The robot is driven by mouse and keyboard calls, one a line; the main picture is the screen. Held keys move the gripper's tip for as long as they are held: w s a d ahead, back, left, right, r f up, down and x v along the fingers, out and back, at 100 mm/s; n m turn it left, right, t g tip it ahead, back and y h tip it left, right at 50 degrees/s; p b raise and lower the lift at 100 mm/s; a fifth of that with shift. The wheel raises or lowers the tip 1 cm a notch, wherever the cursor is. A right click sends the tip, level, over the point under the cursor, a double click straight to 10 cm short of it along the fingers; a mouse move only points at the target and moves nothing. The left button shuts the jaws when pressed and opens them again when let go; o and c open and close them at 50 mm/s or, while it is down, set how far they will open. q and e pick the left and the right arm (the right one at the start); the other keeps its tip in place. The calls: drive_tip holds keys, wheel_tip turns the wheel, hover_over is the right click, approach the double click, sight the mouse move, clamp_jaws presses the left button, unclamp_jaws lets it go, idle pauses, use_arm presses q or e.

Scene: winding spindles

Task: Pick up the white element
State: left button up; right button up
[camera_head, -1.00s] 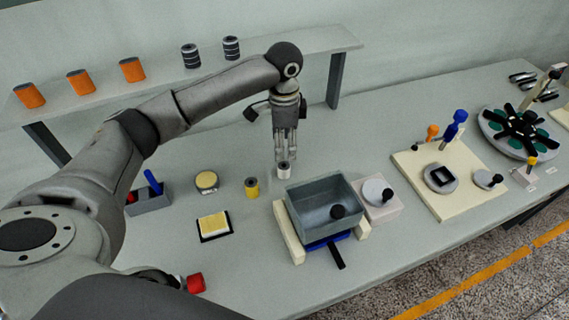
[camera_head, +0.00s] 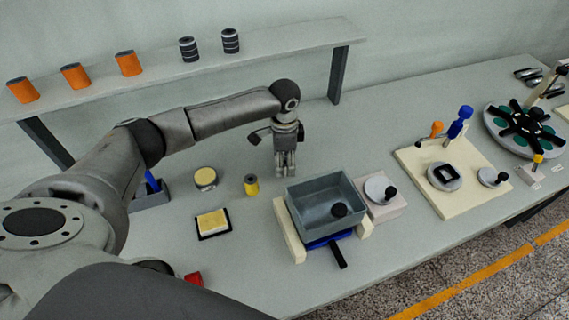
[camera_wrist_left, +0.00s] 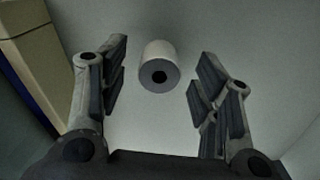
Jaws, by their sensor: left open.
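The white element (camera_wrist_left: 158,66) is a small white cylinder with a dark hole in its end. My right gripper is not in view.
A grey bin (camera_head: 300,192) on cream blocks stands just in front of the gripper. A yellow spool (camera_head: 251,185) and a round yellow-topped tin (camera_head: 205,177) stand to its left. A shelf (camera_head: 285,42) with orange and black spools runs behind. The table behind the bin is clear.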

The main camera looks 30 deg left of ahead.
use_arm(q)
drive_tip(key=shift+f, duration=1.1)
drive_tip(key=c, duration=1.1)
